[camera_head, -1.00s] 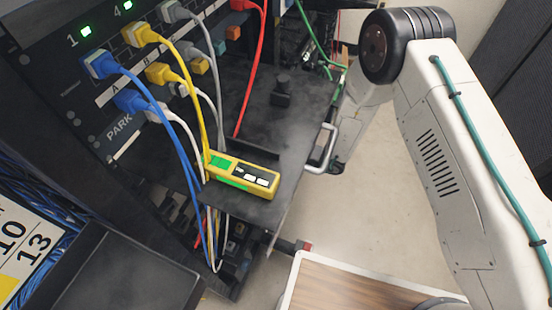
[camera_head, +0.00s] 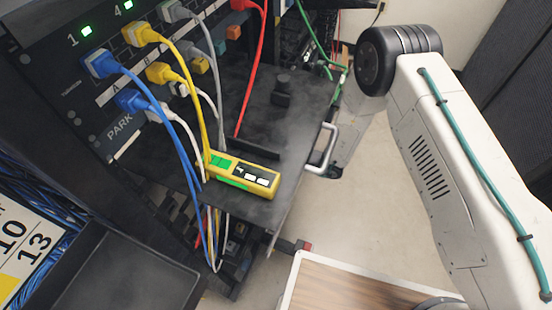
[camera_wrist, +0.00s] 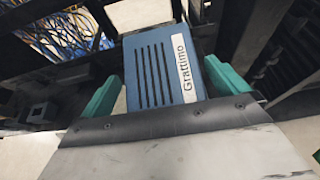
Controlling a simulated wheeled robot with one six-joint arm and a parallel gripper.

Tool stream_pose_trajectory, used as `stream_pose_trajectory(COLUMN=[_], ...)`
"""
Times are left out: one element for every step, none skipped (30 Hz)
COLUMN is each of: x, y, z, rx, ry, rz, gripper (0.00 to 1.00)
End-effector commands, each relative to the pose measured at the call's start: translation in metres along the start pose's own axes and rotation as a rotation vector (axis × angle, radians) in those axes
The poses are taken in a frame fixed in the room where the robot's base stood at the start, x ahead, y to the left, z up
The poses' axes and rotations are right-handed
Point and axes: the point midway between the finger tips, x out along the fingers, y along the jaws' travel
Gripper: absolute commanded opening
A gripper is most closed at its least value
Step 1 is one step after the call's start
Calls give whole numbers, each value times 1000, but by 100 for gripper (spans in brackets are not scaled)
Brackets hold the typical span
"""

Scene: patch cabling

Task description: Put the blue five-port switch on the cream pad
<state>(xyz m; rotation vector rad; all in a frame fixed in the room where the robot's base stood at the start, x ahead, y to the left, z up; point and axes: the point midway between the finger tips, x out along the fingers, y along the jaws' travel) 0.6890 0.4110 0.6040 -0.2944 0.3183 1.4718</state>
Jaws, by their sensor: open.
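A blue box with dark slots and a white "Grattimo" label, which looks like the blue switch (camera_wrist: 157,75), shows in the wrist view. It lies between the two teal fingers of my gripper (camera_wrist: 165,90). My gripper is open, with a finger on each side of the box; I cannot tell whether either finger touches it. A pale cream patch (camera_wrist: 120,104) shows beside the box's left edge; I cannot tell whether it is the cream pad. The switch's ports are not visible. The head view shows my arm at the right, but not the gripper or the switch.
In the head view, a patch panel (camera_head: 60,75) with several plugged cables stands at the left. A yellow tester (camera_head: 243,175) lies on the dark shelf (camera_head: 272,125), which has a metal handle (camera_head: 324,150). A wood-topped surface (camera_head: 350,285) is below.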

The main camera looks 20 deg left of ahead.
Motion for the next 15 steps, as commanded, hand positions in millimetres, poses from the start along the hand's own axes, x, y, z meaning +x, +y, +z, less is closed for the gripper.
stream_pose_trajectory(x=[-6,-11,-18,-24,-30,-40,-46,-53,-62,-68,-74,-82,-87,-92,-98], y=[-1,-1,-1,-1,-1,-2,-1,-1,-2,-1,-1,-1,-1,-1,-1], z=[0,0,0,0,1,1,1,1,1,1,1,1,1,1,1], rx=[1,2,2,3,2,3,3,2,2,2,3,2,2,1,1], ry=[0,0,0,-1,-1,-2,-1,-1,-1,-1,-1,-1,-2,-2,-2], rz=[-2,-3,-4,-4,-3,-5,-4,-4,-4,-4,-3,-4,-4,-3,-3], gripper=[99,99,99,99,99,99,99,99,99,99,99,99,99,99,99])
